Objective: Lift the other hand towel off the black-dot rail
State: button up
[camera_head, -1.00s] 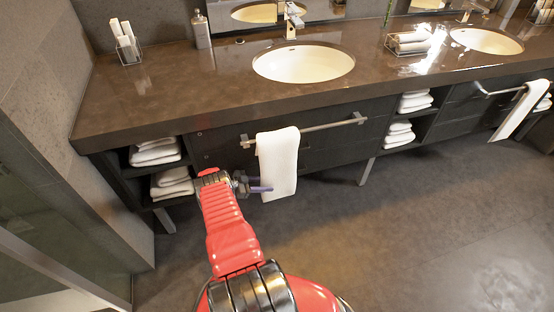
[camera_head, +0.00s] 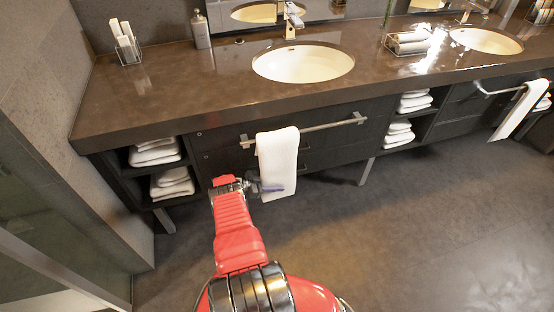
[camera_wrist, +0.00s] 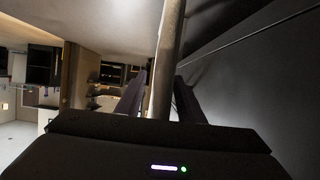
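A white hand towel (camera_head: 278,160) hangs over the metal rail (camera_head: 325,127) on the left cabinet front. A second white towel (camera_head: 520,108) hangs on another rail (camera_head: 490,90) at the far right. I cannot make out a black dot on either rail. My gripper (camera_head: 265,187) is at the lower left part of the nearer towel, below its rail, and one finger shows in front of the cloth. No towel is recognisable there, and contact with the cloth is unclear.
The dark countertop (camera_head: 180,85) overhangs the rails and cabinet. Folded towels (camera_head: 155,152) fill the left shelf, and more (camera_head: 400,130) fill the middle one. A metal leg (camera_head: 366,171) stands right of the nearer towel. The floor (camera_head: 400,230) in front is clear.

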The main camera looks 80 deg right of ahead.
jog(key=shift+c, duration=0.7)
grip_shut()
